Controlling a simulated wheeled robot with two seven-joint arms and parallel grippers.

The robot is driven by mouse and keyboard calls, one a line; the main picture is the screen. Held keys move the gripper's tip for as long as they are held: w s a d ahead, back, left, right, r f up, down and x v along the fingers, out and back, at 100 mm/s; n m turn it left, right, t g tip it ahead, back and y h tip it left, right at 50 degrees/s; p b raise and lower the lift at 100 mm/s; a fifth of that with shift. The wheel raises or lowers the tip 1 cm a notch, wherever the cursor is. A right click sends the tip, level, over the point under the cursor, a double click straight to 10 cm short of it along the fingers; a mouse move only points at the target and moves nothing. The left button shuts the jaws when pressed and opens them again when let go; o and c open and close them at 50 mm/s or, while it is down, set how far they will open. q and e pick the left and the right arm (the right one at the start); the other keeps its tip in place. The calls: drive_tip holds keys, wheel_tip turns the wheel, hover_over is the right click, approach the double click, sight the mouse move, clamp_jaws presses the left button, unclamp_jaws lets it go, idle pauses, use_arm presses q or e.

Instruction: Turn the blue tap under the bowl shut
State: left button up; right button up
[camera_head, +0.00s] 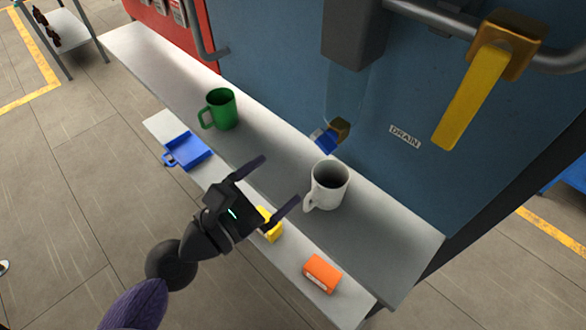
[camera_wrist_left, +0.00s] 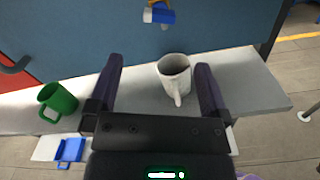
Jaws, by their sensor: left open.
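The blue tap (camera_head: 325,139) sits low on the blue panel, with a brass-coloured body, below a faint see-through vessel (camera_head: 345,90) that I take for the bowl. The tap also shows at the top of the left wrist view (camera_wrist_left: 160,16). Its handle's exact angle is hard to tell. My left gripper (camera_head: 280,179) is open and empty above the shelf, apart from the tap, its fingers pointing toward the panel. The white mug (camera_head: 329,187) stands below the tap; in the left wrist view it appears between my fingers. My right gripper is not in view.
A green mug (camera_head: 221,108) stands on the pale shelf (camera_head: 405,240). A blue tray (camera_head: 187,150), a yellow item (camera_head: 270,226) and an orange box (camera_head: 321,273) lie on the lower ledge. A yellow lever (camera_head: 470,95) and grey pipe (camera_head: 430,18) stand out above right.

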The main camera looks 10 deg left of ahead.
sight(319, 146)
use_arm(q)
drive_tip(key=p+x, duration=0.2)
drive_tip(key=x, duration=0.7)
drive_tip(key=shift+w+d+r, duration=0.15)
drive_tip(key=shift+w, duration=0.05)
drive_tip(key=shift+w+d, duration=0.1)
drive_tip(key=shift+w, duration=0.05)
drive_tip(key=c, duration=1.3)
